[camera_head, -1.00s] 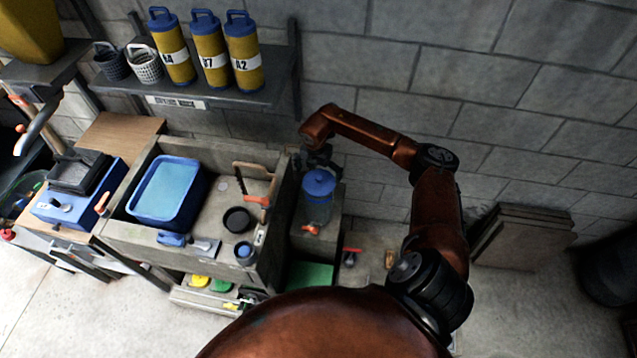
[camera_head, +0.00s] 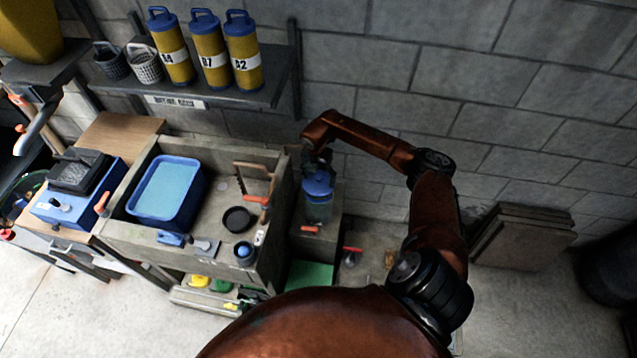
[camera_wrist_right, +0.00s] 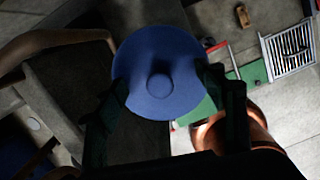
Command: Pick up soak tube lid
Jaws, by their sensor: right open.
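The soak tube lid is a round blue cap with a small central knob. It sits on top of a clear bluish tube (camera_head: 318,210) standing on a grey block right of the sink. In the head view the lid (camera_head: 318,184) is partly covered by my right gripper (camera_head: 318,166), which is just above it. In the right wrist view the lid (camera_wrist_right: 158,90) lies between the two dark fingers of the right gripper (camera_wrist_right: 164,80), one on each side. The gripper is open, and I cannot tell whether the fingers touch the lid. My left gripper is out of view.
The sink trough (camera_head: 268,275) holds a blue tub (camera_head: 168,192), a black dish (camera_head: 237,219) and a wooden-handled tool. Above, a shelf (camera_head: 215,98) carries several yellow tubes and baskets. The block wall is close behind. An orange tap (camera_head: 311,229) juts from the tube's base.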

